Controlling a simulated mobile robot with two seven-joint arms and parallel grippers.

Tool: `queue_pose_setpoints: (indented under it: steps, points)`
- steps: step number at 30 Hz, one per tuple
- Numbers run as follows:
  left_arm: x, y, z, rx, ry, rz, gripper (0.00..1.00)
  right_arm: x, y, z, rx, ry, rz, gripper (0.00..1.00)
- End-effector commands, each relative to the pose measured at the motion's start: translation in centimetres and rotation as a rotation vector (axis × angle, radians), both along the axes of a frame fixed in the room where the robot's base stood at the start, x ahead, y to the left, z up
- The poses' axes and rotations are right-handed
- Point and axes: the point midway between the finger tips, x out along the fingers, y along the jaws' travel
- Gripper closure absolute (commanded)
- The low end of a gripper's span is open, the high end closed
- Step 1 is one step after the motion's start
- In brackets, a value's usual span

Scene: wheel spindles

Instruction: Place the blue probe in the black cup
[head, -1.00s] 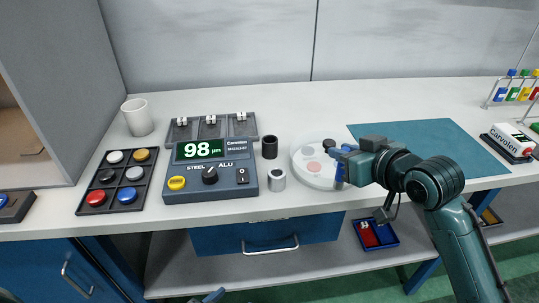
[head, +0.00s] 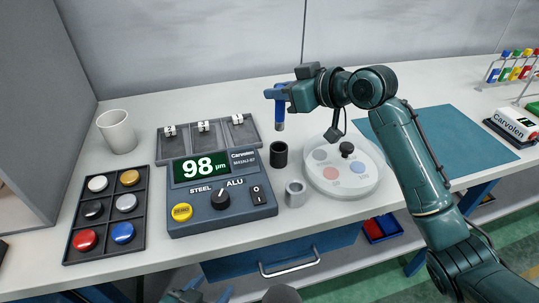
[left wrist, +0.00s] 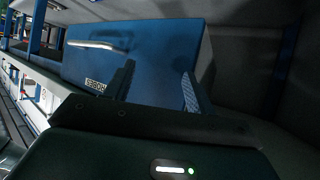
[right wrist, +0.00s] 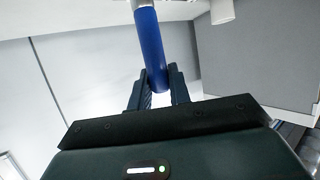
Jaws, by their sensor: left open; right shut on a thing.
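My right gripper (head: 284,92) is shut on the blue probe (head: 280,110), which hangs with its grey tip down. The probe is in the air above the black cup (head: 279,155), with a gap between tip and rim. In the right wrist view the blue probe (right wrist: 151,48) stands between the fingers of the right gripper (right wrist: 158,86). The black cup is upright on the bench, between the gauge and the round white tray. My left gripper (left wrist: 157,90) is open and empty, low in front of the blue drawer; its tips show at the head view's bottom edge (head: 197,290).
A grey metal cup (head: 295,193) stands just in front of the black cup. The gauge (head: 221,216) reading 98 is at left, the round white tray (head: 340,187) at right. A teal mat (head: 440,140) lies at right.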

Motion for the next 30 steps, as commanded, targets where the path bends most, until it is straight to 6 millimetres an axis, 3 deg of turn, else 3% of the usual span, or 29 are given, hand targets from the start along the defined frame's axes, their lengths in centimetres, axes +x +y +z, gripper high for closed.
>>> queue_pose_setpoints:
  steps: [10, 17, 22, 30]
  points:
    - [-0.1, -0.1, 0.0, 0.000, 0.007, 0.000, 0.45, -0.1, 0.0, -5.2, 0.001, 0.005, -0.002, 1.00]
    - [-0.3, -0.1, -0.2, -0.002, 0.013, 0.002, 0.45, 0.0, 0.0, -7.1, 0.000, 0.003, -0.001, 1.00]
    - [-0.3, -0.1, -0.1, -0.001, 0.014, 0.003, 0.45, 0.0, 0.0, -9.5, 0.001, 0.005, -0.002, 1.00]
    - [-0.3, 0.0, -0.1, -0.001, 0.014, 0.004, 0.45, 0.0, 0.0, -10.0, 0.001, 0.000, -0.001, 1.00]
